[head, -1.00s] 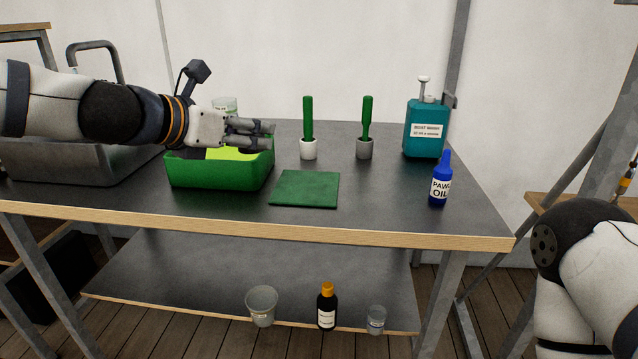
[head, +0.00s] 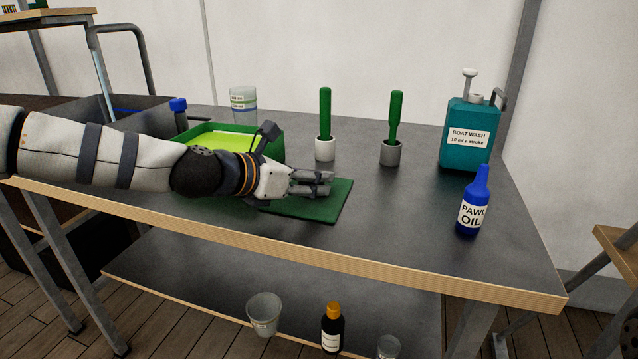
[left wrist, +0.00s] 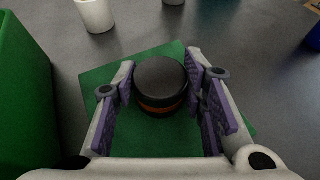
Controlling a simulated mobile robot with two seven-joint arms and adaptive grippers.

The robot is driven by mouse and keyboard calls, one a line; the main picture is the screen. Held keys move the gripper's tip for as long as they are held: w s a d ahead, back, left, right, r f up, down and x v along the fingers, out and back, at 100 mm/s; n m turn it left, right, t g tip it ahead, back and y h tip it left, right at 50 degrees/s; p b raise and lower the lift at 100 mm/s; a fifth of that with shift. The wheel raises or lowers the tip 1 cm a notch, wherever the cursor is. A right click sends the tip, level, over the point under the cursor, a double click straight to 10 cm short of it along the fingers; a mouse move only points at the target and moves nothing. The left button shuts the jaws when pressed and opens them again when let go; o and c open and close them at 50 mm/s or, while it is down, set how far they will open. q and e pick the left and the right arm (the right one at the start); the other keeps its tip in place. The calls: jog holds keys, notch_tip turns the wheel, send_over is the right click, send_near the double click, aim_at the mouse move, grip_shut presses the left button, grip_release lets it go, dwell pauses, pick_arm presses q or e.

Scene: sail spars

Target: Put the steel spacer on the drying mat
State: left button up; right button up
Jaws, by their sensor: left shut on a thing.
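The steel spacer (left wrist: 160,88) is a short dark round piece with an orange-brown band low on its side. My left gripper (head: 322,183) is shut on it, with a finger on either side in the left wrist view (left wrist: 158,85). The drying mat (head: 337,203) is a flat green square on the bench, and it also shows under the spacer in the left wrist view (left wrist: 102,77). The spacer is over the mat; I cannot tell whether it touches it. In the head view the fingers hide the spacer. My right gripper is out of view.
A green bin (head: 212,130) stands left of the mat, partly behind my left arm. Two holders (head: 325,149) (head: 390,152) with green-handled tools stand behind the mat. A blue oil bottle (head: 473,205) and teal boat wash jug (head: 468,137) stand right. Bench between is clear.

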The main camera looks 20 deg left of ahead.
pick_arm(q)
jog(key=shift+s+a, duration=0.2)
jog(key=shift+s, duration=0.05)
jog(key=shift+a+r, duration=0.1)
jog(key=shift+r, duration=0.05)
jog(key=shift+w, duration=0.1)
jog(key=shift+f, duration=0.3)
jog(key=o, duration=1.3)
jog(key=shift+r, duration=0.1)
jog(key=shift+c, duration=0.2)
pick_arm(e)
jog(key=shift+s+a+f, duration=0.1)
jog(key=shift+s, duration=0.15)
